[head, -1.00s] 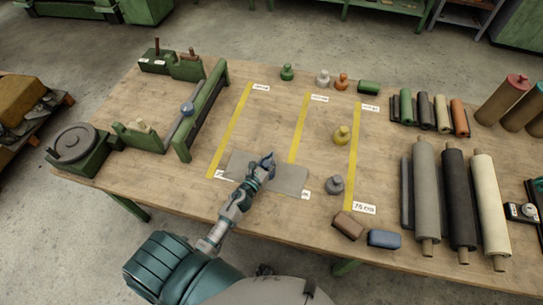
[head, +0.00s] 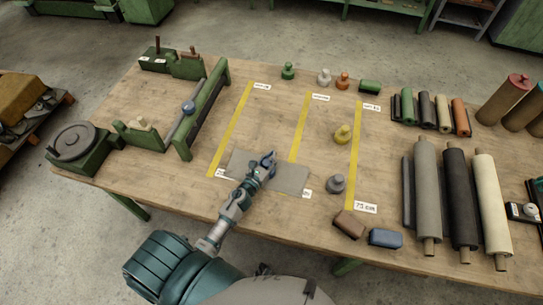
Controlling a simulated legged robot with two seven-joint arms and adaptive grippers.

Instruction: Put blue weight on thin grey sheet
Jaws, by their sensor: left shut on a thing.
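The thin grey sheet (head: 290,179) lies flat on the table near the front edge, across the lower ends of two yellow lines. My left gripper (head: 268,160) is over the middle of the sheet and shut on a small bluish thing, which looks like the blue weight. The fingers hide most of it, and I cannot tell whether it touches the sheet. My left forearm covers part of the sheet's near side. My right gripper is not in view.
A brown block (head: 349,223) and a blue block (head: 385,238) lie at the front edge. Large rolls (head: 425,195) lie at right; a green-framed device (head: 203,110) stands at left.

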